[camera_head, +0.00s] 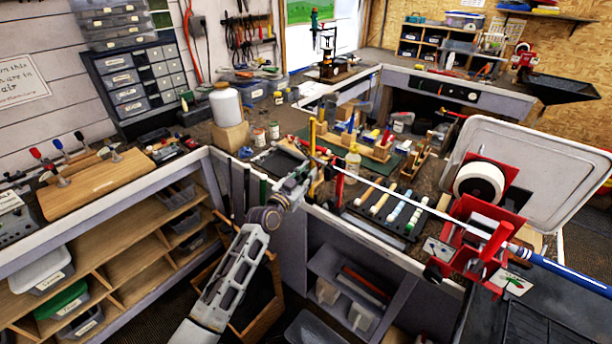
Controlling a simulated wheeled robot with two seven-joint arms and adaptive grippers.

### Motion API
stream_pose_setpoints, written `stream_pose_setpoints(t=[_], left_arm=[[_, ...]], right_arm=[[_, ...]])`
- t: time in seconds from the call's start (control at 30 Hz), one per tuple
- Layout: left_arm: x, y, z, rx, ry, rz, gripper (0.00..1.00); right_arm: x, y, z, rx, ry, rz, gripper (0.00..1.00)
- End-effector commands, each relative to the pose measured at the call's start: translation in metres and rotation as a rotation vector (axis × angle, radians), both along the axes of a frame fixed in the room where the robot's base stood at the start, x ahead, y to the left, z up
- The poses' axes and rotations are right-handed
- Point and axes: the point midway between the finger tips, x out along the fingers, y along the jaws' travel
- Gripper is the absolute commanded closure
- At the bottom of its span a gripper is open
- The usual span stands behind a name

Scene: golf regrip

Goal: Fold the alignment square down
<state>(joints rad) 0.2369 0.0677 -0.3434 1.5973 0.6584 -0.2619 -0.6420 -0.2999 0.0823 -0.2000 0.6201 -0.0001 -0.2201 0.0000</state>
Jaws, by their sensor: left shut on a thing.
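My left gripper (308,174) is at the left end of a pale golf shaft (400,198), next to a thin yellow-orange upright piece (312,132). That piece looks like the alignment square and stands up above the shaft's end. The jaws are small here and partly hidden, but they appear shut on it. A red upright part (339,185) stands just right of the gripper. The shaft runs right to a red vise (478,232), and its blue grip (575,279) sticks out beyond. My right gripper is not in view.
A black tray (380,222) with several pale grips lies below the shaft. A white bottle (226,106) stands on a wooden block at the back left. A tilted white lid (540,165) stands behind the vise. Wooden racks with tools fill the bench behind the shaft.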

Motion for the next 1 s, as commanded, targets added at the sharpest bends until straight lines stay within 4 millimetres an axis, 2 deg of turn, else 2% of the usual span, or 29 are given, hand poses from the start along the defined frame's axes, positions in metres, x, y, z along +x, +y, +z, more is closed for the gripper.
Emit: stream_pose_setpoints(t=[0.57,1.0], left_arm=[[0.01,0.014,0.002,-0.068,0.046,0.007,1.0],[0.03,0.043,-0.007,-0.283,0.199,0.009,1.0]], right_arm=[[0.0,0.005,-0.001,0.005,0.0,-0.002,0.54],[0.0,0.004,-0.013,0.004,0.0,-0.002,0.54]])
